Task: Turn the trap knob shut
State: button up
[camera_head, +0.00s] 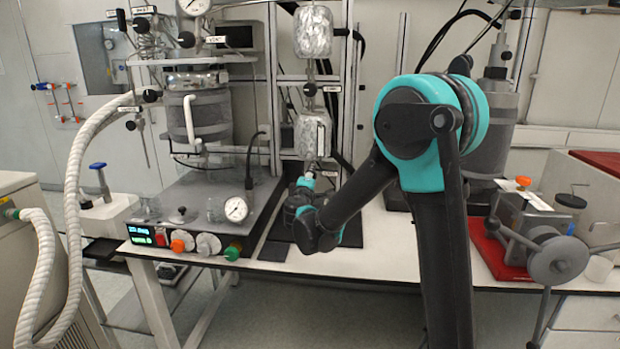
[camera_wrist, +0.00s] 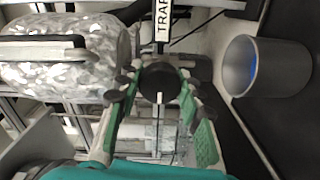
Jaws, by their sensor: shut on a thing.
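The trap knob (camera_wrist: 160,84) is a dark round knob just below a white label reading TRAP (camera_wrist: 162,20) in the wrist view. My gripper (camera_wrist: 157,86) has its green-padded fingers on either side of the knob and is shut on it. The fingertips partly cover the knob's sides, and its turn angle cannot be read. In the head view my gripper (camera_head: 308,181) is at the rack, below the lower foil-wrapped vessel (camera_head: 313,136). The trap knob is hidden there behind my gripper.
The foil-wrapped vessel (camera_wrist: 65,62) lies close to the left finger in the wrist view. A grey metal cup (camera_wrist: 275,68) stands to the right. A reactor with a control box (camera_head: 190,215) is left of my arm; a red tray (camera_head: 490,250) with equipment is right.

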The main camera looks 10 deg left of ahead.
jog(key=o, duration=1.2)
jog(key=shift+c, duration=0.2)
